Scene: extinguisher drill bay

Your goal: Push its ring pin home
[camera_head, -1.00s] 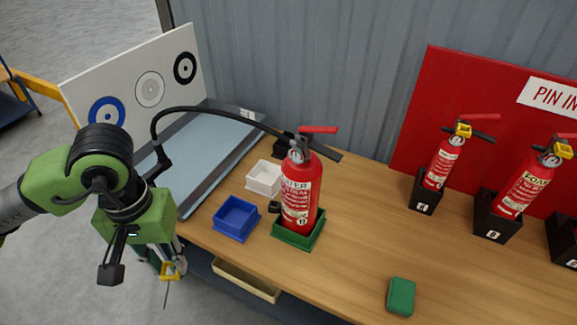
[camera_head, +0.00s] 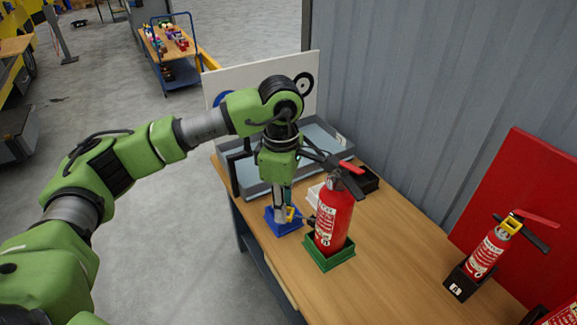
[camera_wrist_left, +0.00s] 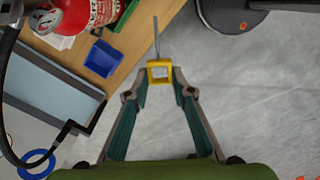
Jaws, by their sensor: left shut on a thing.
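My left gripper (camera_head: 289,216) is shut on the yellow ring pin (camera_wrist_left: 150,64), holding it by its square ring. In the left wrist view the thin metal rod points away from the fingers, clear of everything. The red extinguisher (camera_head: 333,222) stands upright in a green holder (camera_head: 330,262). Its red and black handle (camera_head: 346,180) is at the top; the pin hole cannot be made out. In the head view the gripper is left of the extinguisher, apart from it, and overlaps the blue bin (camera_head: 283,229). My right gripper is out of view.
A white bin (camera_head: 314,193) and a black bin (camera_head: 364,180) sit behind the extinguisher. A grey tray (camera_head: 249,187) and a target board (camera_head: 231,77) are at the table's far end. Another extinguisher (camera_head: 485,256) stands at right. Bare wood (camera_head: 400,255) lies between.

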